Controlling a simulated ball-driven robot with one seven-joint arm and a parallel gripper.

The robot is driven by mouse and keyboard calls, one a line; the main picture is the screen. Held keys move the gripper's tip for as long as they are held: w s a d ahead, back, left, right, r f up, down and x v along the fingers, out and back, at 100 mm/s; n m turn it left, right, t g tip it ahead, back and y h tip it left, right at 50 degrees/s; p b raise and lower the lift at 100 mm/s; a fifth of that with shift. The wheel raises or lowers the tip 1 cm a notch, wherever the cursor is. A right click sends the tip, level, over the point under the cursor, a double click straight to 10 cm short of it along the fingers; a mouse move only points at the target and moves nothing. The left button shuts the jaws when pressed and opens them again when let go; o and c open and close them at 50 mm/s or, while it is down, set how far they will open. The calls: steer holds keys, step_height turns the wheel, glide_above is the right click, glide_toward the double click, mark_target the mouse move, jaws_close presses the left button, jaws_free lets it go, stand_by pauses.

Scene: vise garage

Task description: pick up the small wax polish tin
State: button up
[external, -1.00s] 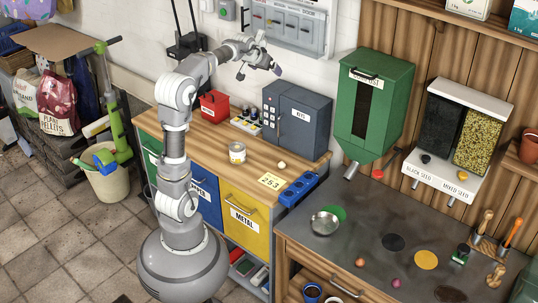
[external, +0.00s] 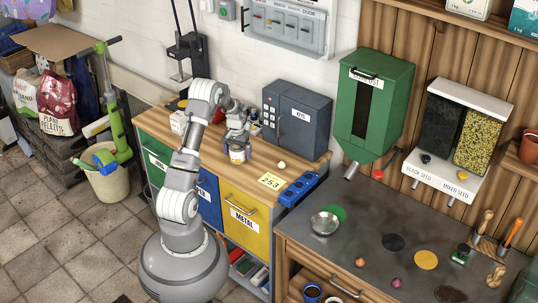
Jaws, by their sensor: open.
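The small tin (external: 238,157), pale with a yellowish band, stands upright on the wooden worktop (external: 262,160) above the drawers. My gripper (external: 238,145) points down at the tin from above. It is open, with its fingers at the top of the tin. Whether the fingers touch it is too small to tell. My gripper hides part of the tin's top.
A grey key cabinet (external: 297,115) stands behind and to the right. A small pale round thing (external: 281,165), a yellow card marked 253 (external: 271,181) and a blue block (external: 299,189) lie to the right. My arm hides the red box behind it.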

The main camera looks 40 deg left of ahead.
steer(key=shift+f, duration=0.35)
steer(key=shift+r, duration=0.1)
steer(key=shift+c, duration=0.2)
steer(key=c, duration=1.2)
steer(key=shift+o, duration=0.2)
